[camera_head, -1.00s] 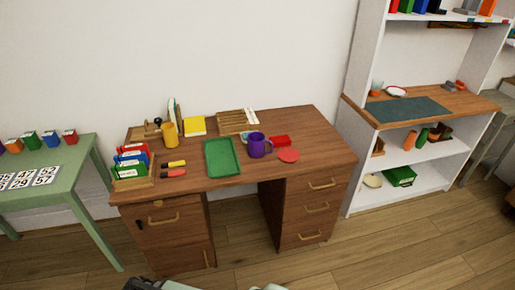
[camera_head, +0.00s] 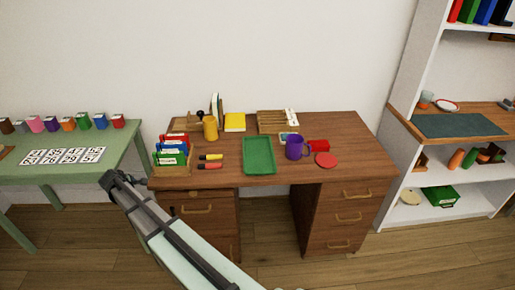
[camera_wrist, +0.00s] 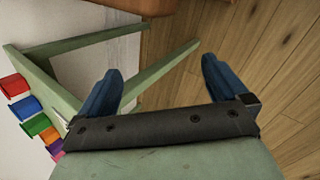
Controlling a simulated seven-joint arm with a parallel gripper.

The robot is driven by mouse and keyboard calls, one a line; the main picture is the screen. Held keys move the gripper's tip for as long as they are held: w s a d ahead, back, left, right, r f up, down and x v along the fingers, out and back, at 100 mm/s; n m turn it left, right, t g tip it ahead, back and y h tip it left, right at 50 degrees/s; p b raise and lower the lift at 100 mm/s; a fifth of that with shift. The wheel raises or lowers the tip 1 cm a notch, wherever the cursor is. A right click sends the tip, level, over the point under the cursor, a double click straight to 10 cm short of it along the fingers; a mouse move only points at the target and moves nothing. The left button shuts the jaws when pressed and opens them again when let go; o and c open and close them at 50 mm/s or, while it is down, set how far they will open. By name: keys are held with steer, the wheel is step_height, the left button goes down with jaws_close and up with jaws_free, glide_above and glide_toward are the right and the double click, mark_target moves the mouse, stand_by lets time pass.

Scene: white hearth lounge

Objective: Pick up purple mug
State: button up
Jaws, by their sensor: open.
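My gripper (camera_head: 118,178) is in front of the desk's left end, between the desk and the green table, well to the left of the mug. In the wrist view my gripper (camera_wrist: 160,80) has its two blue fingers wide apart with nothing between them. The mug does not show in the wrist view.
A green table (camera_head: 120,150) is at left, a white shelf (camera_head: 405,100) at right.

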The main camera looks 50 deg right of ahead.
steer(key=w+d+r+t+h, duration=0.1)
steer(key=w+d+r, duration=0.3)
steer(key=d+r, duration=0.9)
steer(key=w+d+r+t+h, duration=0.15)
steer(key=w+d+r, duration=0.25)
steer(key=d+r, duration=0.9)
steer(key=s+d+r+m+g, duration=0.1)
steer(key=s+d+r+g, duration=0.15)
steer(key=s+d, duration=0.6)
steer(key=m+g+y, duration=0.4)
steer(key=y, duration=0.3)
glide_toward(298, 148)
steer(key=w+d+r, duration=0.3)
steer(key=shift+m, duration=0.3)
steer(key=f, duration=1.3)
steer(key=shift+a+f, duration=0.3)
steer(key=shift+f, duration=0.05)
steer(key=c, duration=1.1)
